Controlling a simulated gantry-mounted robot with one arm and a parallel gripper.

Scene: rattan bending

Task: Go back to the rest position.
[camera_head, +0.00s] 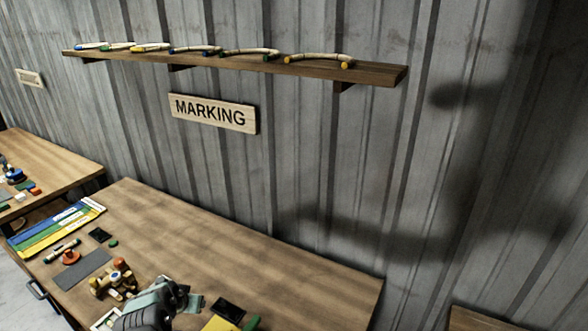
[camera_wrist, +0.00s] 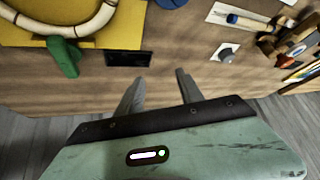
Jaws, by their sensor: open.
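My gripper (camera_wrist: 158,90) is open in the wrist view, with its two grey fingers apart and nothing between them. They hang over the brown wooden bench near its edge. In the head view my gripper's grey-green body shows at the bottom, over the marking bench (camera_head: 230,240); its fingertips are hard to make out there. A curved pale rattan piece (camera_wrist: 92,24) lies on a yellow board (camera_wrist: 20,36) in the wrist view, clear of the fingers. A green piece (camera_wrist: 63,57) sits at that board's edge.
A black tile (camera_wrist: 128,58) lies just beyond the fingers. A wooden fixture (camera_head: 117,280) and a striped colour board (camera_head: 55,228) stand on the bench's left. A wall shelf (camera_head: 375,74) carries several curved rattan pieces. The bench's right part is clear.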

